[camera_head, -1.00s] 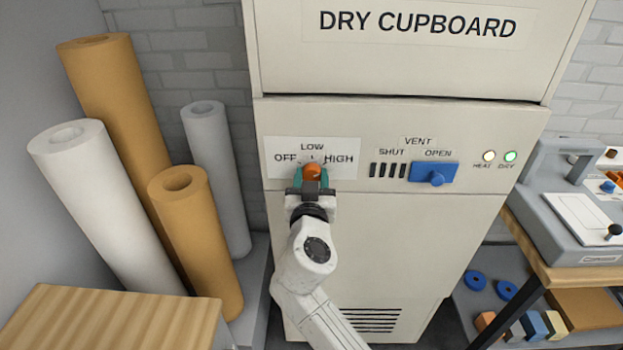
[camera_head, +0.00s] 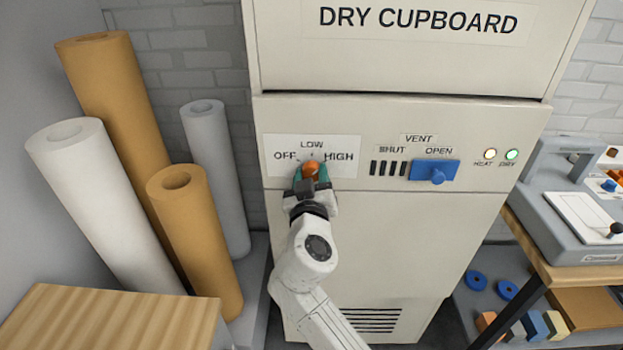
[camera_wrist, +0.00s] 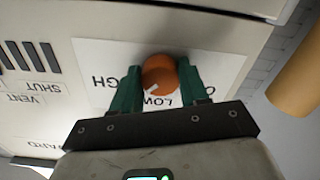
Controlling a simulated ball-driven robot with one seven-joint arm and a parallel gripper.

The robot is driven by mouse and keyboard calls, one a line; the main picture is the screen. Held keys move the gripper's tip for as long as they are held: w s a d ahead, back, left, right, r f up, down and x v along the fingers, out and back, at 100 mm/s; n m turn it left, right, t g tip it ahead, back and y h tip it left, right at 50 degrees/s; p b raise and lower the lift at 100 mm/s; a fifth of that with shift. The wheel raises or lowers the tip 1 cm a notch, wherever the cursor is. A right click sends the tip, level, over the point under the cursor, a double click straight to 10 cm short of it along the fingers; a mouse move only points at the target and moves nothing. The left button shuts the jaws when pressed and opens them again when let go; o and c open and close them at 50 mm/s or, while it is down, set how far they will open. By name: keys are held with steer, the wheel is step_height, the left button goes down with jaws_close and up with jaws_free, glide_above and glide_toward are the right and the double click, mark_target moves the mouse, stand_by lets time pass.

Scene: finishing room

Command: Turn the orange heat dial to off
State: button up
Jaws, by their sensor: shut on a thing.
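The orange heat dial (camera_head: 311,170) sits on a white label plate (camera_head: 345,170) marked OFF, LOW and HIGH on the dry cupboard's front. My gripper (camera_head: 311,175) is shut on the dial, a teal finger on each side, and its hand is tilted. In the wrist view, which is upside down, the dial (camera_wrist: 159,72) lies between the fingertips of my gripper (camera_wrist: 159,80). Its white pointer mark slants to the lower left there, between LOW and HIGH. The OFF word is partly hidden by a finger in that view.
A blue vent slider (camera_head: 435,172) stands under OPEN, right of the dial. The HEAT light (camera_head: 490,154) glows pale yellow and the DRY light (camera_head: 512,155) green. Tall rolls (camera_head: 180,240) stand at left, and a bench (camera_head: 575,270) with a grey machine is at right.

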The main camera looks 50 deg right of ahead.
steer(key=n, duration=0.4)
steer(key=shift+n, duration=0.3)
steer(key=n+p, duration=0.1)
steer(key=n, duration=0.4)
steer(key=shift+r+p, duration=0.1)
steer(key=shift+p, duration=0.3)
steer(key=n+p, duration=0.2)
steer(key=n, duration=0.4)
steer(key=shift+r+p, duration=0.1)
steer(key=shift+p, duration=0.2)
steer(key=shift+n+p, duration=1.3)
steer(key=shift+n, duration=1.2)
steer(key=o, duration=1.1)
steer(key=shift+c, duration=0.2)
